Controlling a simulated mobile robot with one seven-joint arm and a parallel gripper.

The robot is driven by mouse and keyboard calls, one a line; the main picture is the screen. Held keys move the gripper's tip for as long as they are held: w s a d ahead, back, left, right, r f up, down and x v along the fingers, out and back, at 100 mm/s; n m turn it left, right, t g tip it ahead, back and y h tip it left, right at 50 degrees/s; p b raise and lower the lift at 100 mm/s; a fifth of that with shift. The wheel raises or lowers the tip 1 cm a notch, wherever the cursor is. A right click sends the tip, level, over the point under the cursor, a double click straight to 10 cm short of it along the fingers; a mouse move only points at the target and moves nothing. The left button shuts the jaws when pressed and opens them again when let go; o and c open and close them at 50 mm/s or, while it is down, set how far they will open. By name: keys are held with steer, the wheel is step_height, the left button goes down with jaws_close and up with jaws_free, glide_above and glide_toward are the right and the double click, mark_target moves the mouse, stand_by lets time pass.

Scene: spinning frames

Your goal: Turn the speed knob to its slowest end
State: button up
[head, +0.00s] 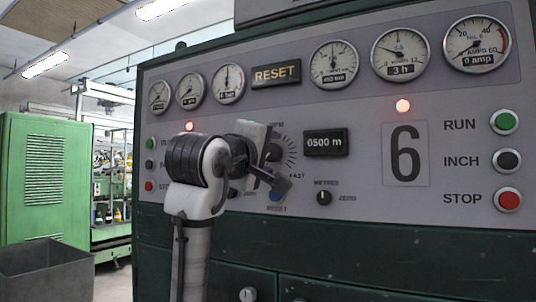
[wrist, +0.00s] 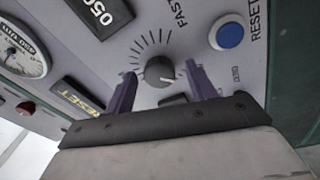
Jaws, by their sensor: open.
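The speed knob (wrist: 160,72) is a dark round knob with a pale pointer mark, inside an arc of tick lines. In the wrist view its mark points to the lower right, and the word FAST stands above and right of it. My gripper (wrist: 162,82) is open, with one purple-looking finger on each side of the knob; I cannot tell whether either touches it. In the head view my gripper (head: 274,160) is in front of the panel and partly hides the knob and its scale. The slow end's label is hidden there.
The blue RESET button (wrist: 230,35) is close to the right finger in the wrist view. Gauges line the top.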

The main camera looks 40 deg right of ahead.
steer(key=b+v, duration=0.3)
steer(key=v, duration=1)
steer(key=shift+s+a, duration=0.15)
steer(key=shift+a, duration=0.1)
